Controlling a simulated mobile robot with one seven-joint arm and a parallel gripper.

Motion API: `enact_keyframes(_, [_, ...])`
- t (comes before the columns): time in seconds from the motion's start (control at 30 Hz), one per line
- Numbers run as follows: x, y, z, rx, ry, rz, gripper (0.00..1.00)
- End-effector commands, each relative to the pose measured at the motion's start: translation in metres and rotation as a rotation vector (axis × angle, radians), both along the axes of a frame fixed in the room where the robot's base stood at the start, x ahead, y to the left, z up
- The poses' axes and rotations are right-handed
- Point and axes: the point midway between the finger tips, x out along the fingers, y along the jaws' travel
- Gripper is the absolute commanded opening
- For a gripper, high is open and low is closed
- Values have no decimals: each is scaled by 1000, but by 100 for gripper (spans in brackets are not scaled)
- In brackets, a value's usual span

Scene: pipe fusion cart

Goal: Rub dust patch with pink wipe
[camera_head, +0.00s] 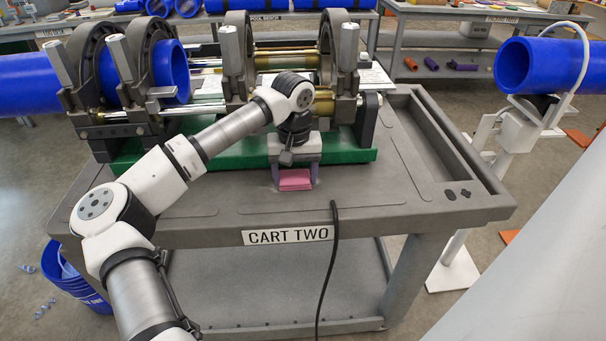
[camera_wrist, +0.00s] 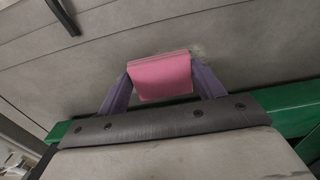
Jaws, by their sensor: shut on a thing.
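The pink wipe (camera_head: 295,180) is a folded pad at the front middle of the cart top, just below my gripper. My gripper (camera_head: 295,184) points down, with its purple fingers on either side of the wipe and shut on it. In the wrist view the pink wipe (camera_wrist: 162,76) sits between the two purple fingers of my gripper (camera_wrist: 160,84). A pale, speckled dust patch (camera_wrist: 198,50) shows on the grey surface beside the wipe's upper right edge. Part of the patch may be hidden by the wipe. I cannot tell whether the wipe touches the surface.
The grey cart (camera_head: 390,205) carries a label reading CART TWO (camera_head: 288,235). A green base (camera_head: 345,148) with the pipe clamps (camera_head: 235,60) stands close behind my gripper. A black cable (camera_head: 330,265) hangs over the front edge. The cart top to the right is clear.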

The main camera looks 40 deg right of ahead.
Motion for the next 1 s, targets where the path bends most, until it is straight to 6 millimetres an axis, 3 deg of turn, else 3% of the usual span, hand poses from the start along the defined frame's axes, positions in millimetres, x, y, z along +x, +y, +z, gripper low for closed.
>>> enact_keyframes(0.8, [30, 49, -3, 3, 1, 3, 49])
enact_keyframes(1.0, [33, 53, -1, 4, -1, 1, 49])
